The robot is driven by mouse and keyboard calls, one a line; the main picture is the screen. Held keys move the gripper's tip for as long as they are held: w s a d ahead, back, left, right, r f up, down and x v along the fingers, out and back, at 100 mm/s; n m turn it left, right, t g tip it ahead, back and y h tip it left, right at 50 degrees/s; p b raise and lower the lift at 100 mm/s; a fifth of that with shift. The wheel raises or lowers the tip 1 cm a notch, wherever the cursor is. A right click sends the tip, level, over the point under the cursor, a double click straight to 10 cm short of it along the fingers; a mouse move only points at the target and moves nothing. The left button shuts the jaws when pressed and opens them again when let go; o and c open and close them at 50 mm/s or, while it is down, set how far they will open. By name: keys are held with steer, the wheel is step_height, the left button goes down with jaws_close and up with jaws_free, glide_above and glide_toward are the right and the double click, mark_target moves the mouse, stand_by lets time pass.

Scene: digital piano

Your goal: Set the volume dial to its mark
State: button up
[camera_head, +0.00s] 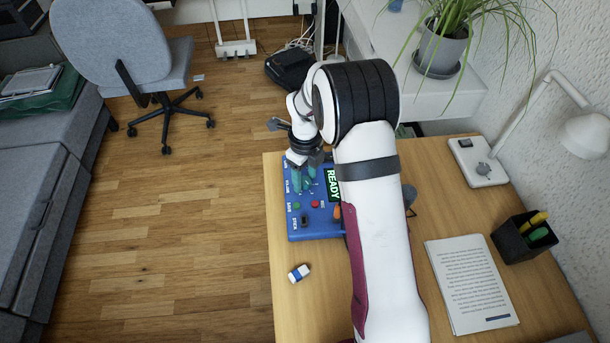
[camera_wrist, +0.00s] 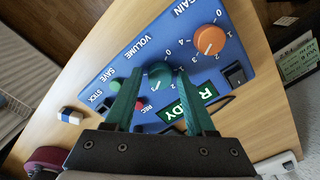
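The volume dial (camera_wrist: 159,73) is a round teal knob on a blue control panel (camera_wrist: 210,75), beside the printed word VOLUME in the wrist view. My gripper (camera_wrist: 158,76) has two teal fingers, spread apart on either side of the dial. A gap shows between the dial and each fingertip, so it is not gripped. In the head view my gripper (camera_head: 303,180) points down over the panel (camera_head: 318,228), and the dial is hard to make out behind the fingers. The dial's pointer and its mark are too small to read clearly.
An orange GAIN dial (camera_wrist: 208,39) sits near the volume dial. A green SAVE button (camera_wrist: 115,86), red REC button (camera_wrist: 138,101) and READY display (camera_head: 333,184) share the panel. An eraser (camera_head: 299,273) and a paper stack (camera_head: 470,283) lie on the desk.

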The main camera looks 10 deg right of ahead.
jaws_close()
steer(key=shift+n, duration=0.3)
